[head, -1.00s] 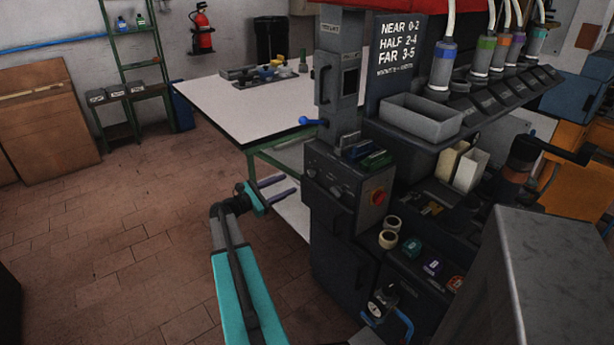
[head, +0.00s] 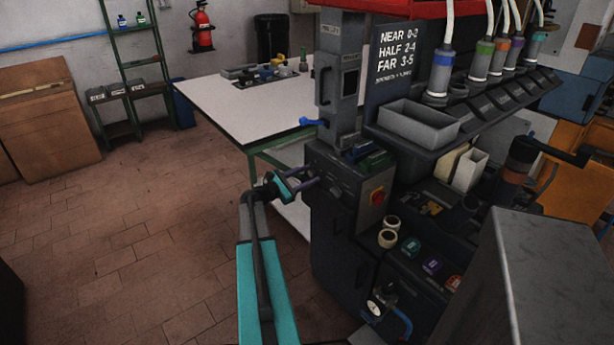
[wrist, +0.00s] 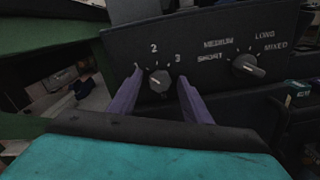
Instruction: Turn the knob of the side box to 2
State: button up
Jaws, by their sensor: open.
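The side box (head: 345,204) is a dark box on the near left of the press, with a red button (head: 377,197) on its right face. In the wrist view its panel carries a small round dark knob (wrist: 159,81) with the marks 1, 2 and 3 around it; 2 is at the top. A light mark on the knob seems to lean to the left, but it is too small to read surely. My gripper (head: 314,179) is open at the panel. In the wrist view its purple fingers (wrist: 160,78) stand either side of the knob, with a gap each side; contact cannot be told.
A second knob (wrist: 248,67), marked SHORT, MEDIUM, LONG and MIXED, sits to the right on the same panel. A blue-ended lever (head: 312,121) juts out above the box. A white-topped table (head: 225,108) stands behind. The floor to the left is clear.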

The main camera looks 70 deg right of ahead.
jog(key=c, duration=1.1)
